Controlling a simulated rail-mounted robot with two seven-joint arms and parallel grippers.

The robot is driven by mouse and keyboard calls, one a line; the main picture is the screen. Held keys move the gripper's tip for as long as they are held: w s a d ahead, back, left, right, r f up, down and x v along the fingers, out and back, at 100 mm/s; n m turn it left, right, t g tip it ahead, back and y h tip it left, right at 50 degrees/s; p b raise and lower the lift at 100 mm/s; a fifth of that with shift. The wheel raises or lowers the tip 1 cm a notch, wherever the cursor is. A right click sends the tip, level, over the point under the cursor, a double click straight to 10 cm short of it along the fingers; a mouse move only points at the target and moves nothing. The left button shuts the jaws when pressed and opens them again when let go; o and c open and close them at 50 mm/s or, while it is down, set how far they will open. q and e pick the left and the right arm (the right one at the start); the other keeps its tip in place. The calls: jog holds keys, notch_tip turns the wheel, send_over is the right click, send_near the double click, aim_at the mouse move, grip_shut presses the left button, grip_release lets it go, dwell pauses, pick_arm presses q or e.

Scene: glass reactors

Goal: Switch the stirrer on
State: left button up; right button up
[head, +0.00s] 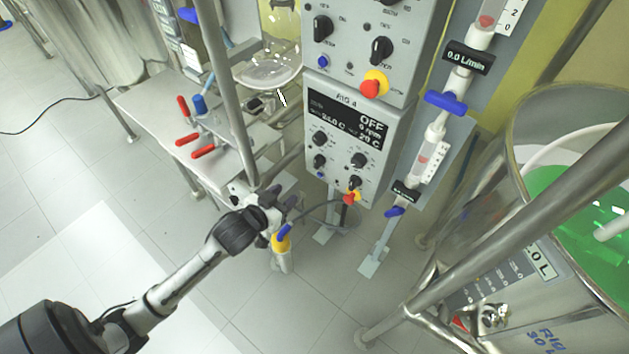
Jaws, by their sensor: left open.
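The RIG 4 control box (357,130) faces me near the centre. Its dark display (346,117) reads OFF, 0 rpm and temperatures. The knob labels are too small to read, so I cannot tell which one is for the stirrer. My left gripper (287,204) is open, left of and below the box, apart from its knobs. My right gripper is not in view.
Another panel (365,45) with knobs and a red emergency button (374,84) sits above. Flow meters with blue handles (445,102) stand to its right. Red-handled valves (203,152) are at left. A steel post (228,95) rises near my gripper. A vessel of green liquid (585,215) is at right.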

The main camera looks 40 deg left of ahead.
aim_at(315, 160)
pick_arm(q)
jog(key=w+a+f+t+b, duration=0.35)
jog(key=f+b, duration=0.35)
jog(key=b, duration=0.4)
jog(key=w+b, duration=0.1)
jog(key=w, duration=0.3)
jog(key=w+a+b, duration=0.1)
jog(key=w+b, duration=0.1)
jog(key=w, duration=0.3)
jog(key=w+b, duration=0.2)
jog(key=w, duration=0.2)
jog(key=shift+w+a, duration=0.25)
jog(key=shift+w+b, duration=0.4)
jog(key=shift+w, duration=0.4)
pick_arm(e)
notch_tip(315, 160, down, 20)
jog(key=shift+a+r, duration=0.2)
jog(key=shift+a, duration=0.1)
pick_arm(q)
jog(key=shift+c, duration=0.3)
grip_shut()
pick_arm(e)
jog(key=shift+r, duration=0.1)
